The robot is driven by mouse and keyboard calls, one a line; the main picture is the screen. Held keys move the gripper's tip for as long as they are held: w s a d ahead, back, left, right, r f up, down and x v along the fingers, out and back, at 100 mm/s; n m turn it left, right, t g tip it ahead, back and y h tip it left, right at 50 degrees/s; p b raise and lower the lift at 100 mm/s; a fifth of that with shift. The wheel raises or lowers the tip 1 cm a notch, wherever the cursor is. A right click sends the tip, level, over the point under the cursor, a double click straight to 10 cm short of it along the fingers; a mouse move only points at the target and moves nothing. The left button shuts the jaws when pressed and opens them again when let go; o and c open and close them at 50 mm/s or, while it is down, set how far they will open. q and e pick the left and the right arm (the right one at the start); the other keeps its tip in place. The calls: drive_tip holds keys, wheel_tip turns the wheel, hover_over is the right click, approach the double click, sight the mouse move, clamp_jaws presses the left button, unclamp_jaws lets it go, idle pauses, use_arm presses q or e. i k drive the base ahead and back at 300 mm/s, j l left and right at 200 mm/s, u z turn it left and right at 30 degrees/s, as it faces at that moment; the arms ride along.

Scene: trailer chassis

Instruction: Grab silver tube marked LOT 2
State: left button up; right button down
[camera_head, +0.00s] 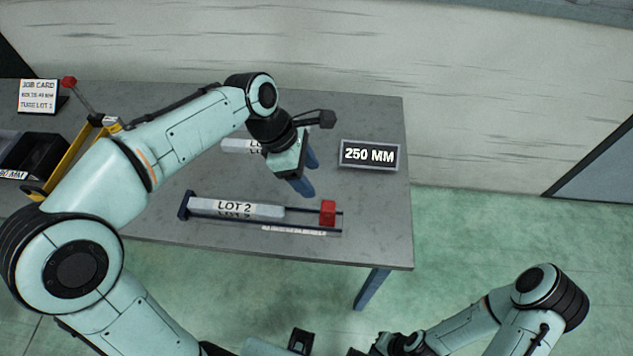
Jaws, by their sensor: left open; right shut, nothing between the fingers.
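A silver tube marked LOT 2 (250,210) lies near the table's front edge, in a gauge-like fixture with a dark blue end plate (186,205) at its left and a red block (328,213) on rails at its right. A gap shows between the tube's right end and the red block. Another silver tube (234,145) lies farther back, its label partly hidden by my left wrist. My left gripper (308,172) is open and empty, with blue fingers pointing down above the table, right of the back tube and behind the fixture. My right gripper's fingers are not visible; its arm shows at bottom right.
A sign reading 250 MM (370,155) stands at the table's right. A job card (38,96), a black bin (38,158) and a yellow-framed tool (70,155) are at the left, partly behind my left arm. The grey table (375,215) is bare at its right end.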

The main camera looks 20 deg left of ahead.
sight(268, 212)
drive_tip(key=k, duration=1)
